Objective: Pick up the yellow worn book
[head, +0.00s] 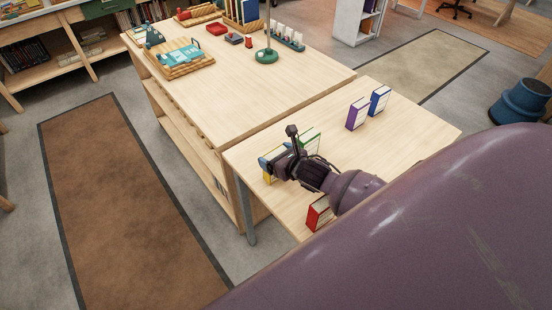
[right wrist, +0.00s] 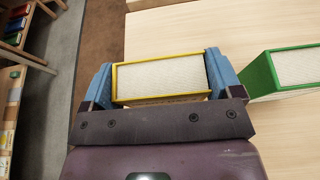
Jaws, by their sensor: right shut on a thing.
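The yellow worn book (right wrist: 160,78) stands upright between the two blue fingers of my right gripper (right wrist: 160,82) in the right wrist view. Its yellow cover edges and pale page block show, and a finger presses on each side. In the head view my right gripper (head: 280,163) is over the left edge of the near table, with a bit of the yellow book (head: 268,180) visible below it. Most of the book is hidden there. I cannot tell whether it touches the table. My left gripper is not in view.
A green book (right wrist: 290,68) stands close to the right of the gripper. A red book (head: 318,213) is nearer me, and purple (head: 357,113) and blue (head: 379,101) books stand farther back on the near table (head: 420,135). A larger table (head: 240,95) adjoins it.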

